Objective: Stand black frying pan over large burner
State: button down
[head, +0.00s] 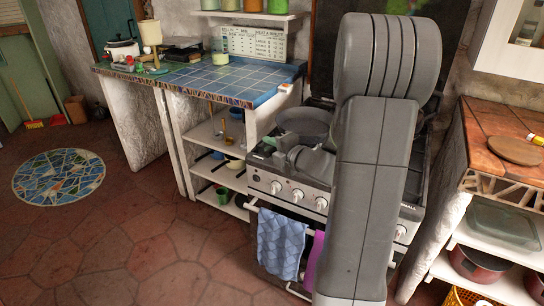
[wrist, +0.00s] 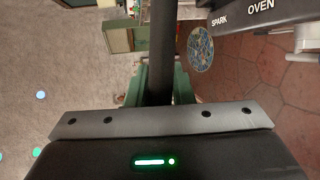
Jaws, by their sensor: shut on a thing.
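The black frying pan (head: 304,121) is at the left back part of the stove top in the head view. Its round body shows above my gripper. My gripper (head: 284,144) is shut on the pan's handle at the stove's left side. In the wrist view the dark handle (wrist: 163,45) runs up between my green fingers (wrist: 163,84). The stove (head: 289,190) is partly hidden behind my arm. The burners, including the large one, are hidden by the pan and my arm. I cannot tell whether the pan touches the stove top.
A blue tiled counter (head: 228,82) with a sign and jars is left of the stove. A wooden-topped counter (head: 490,120) with a round board stands at the right. A blue towel (head: 281,243) hangs on the oven rail. The floor in front at the left is clear.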

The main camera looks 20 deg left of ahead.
notch_tip(320, 180, down, 3)
jog(key=shift+r+b, duration=0.1)
jog(key=shift+b, duration=0.2)
jog(key=c, duration=1.3)
grip_release()
jog(key=p+v, duration=0.1)
jog(key=v, duration=1.1)
